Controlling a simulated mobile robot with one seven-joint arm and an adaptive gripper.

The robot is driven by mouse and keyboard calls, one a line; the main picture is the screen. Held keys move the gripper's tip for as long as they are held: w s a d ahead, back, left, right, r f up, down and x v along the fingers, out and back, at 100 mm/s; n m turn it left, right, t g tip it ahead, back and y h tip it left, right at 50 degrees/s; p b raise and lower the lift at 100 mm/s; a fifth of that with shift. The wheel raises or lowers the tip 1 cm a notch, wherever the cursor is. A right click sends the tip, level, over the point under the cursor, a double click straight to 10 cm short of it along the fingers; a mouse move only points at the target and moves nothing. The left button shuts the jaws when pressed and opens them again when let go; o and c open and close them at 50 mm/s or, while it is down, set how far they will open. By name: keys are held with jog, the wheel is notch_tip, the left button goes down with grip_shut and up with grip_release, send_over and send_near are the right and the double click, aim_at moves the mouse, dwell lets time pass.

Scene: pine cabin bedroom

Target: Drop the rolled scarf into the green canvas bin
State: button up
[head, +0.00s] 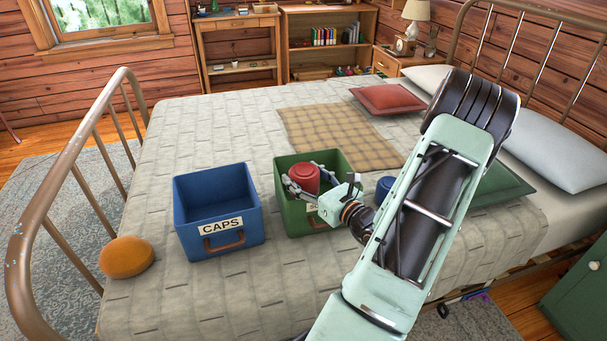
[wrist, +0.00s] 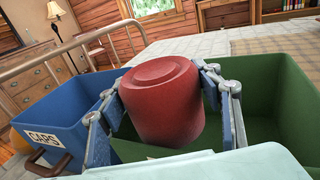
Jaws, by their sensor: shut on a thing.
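The rolled scarf looks like a red cylinder (head: 304,178) in the head view, and it fills the middle of the wrist view (wrist: 162,102). My gripper (head: 304,182) is shut on it, with one finger on each side. The scarf is held upright over the opening of the green canvas bin (head: 285,213). In the wrist view the green bin (wrist: 278,85) lies below and behind the scarf, and its empty-looking floor shows. My gripper and arm hide part of the bin's front and its label.
A blue bin (head: 190,205) labelled CAPS stands just left of the green one. An orange round thing (head: 127,257) lies at the bed's left edge. A dark blue roll (head: 385,187) sits right of the green bin, partly behind my arm. A plaid blanket (head: 340,137) lies behind.

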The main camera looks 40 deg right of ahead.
dwell(0.4)
jog(key=o, duration=1.3)
jog(key=s+a, duration=0.1)
jog(key=s, duration=1.1)
jog(key=shift+a+r, duration=0.15)
jog(key=shift+r, duration=0.05)
jog(key=shift+w, duration=0.1)
